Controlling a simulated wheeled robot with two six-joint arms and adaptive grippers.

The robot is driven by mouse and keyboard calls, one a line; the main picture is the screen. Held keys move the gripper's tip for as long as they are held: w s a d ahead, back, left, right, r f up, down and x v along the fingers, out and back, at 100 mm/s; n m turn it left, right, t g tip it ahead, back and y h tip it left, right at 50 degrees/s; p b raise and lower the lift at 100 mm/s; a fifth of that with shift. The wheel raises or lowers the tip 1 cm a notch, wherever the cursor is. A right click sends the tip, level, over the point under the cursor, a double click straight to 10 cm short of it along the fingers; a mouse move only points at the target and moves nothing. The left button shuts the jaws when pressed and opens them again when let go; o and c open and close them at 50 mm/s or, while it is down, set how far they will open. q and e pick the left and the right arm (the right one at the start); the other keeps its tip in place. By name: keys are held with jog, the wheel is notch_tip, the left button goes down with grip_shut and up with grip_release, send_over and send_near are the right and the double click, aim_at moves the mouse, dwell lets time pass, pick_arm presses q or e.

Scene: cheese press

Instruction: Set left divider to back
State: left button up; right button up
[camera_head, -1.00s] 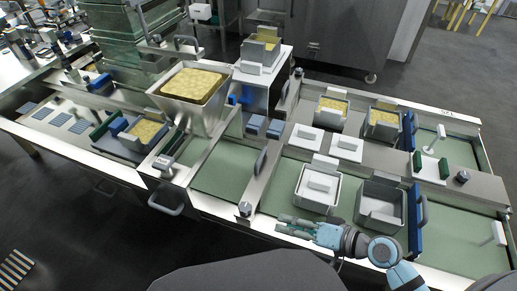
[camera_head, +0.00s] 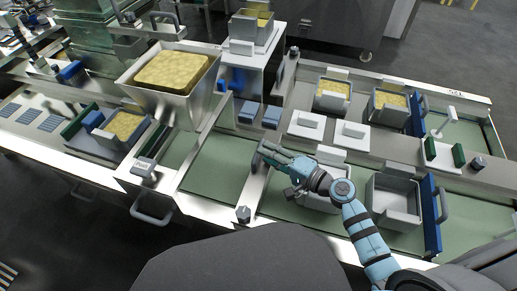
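The left divider is a grey metal plate with an upright dark handle (camera_head: 256,161), standing between the left and middle green belt sections. My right gripper (camera_head: 264,149) reaches in from the lower right, its fingertips at the top of this handle and overlapping it in the view. Whether they touch it, and how far apart the fingers are, I cannot tell. A blue divider (camera_head: 431,214) with a grey handle stands farther right. My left gripper is not in view.
A white mould (camera_head: 318,203) lies partly hidden under my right arm. An empty grey mould (camera_head: 393,202) stands by the blue divider. Filled moulds (camera_head: 332,93) sit in the back lane. A hopper of yellow curd (camera_head: 172,72) stands left. The green belt (camera_head: 210,169) left of the handle is clear.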

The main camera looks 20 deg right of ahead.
jog(key=x, duration=0.4)
jog(key=shift+w+a, duration=0.15)
jog(key=shift+a, duration=0.05)
grip_shut()
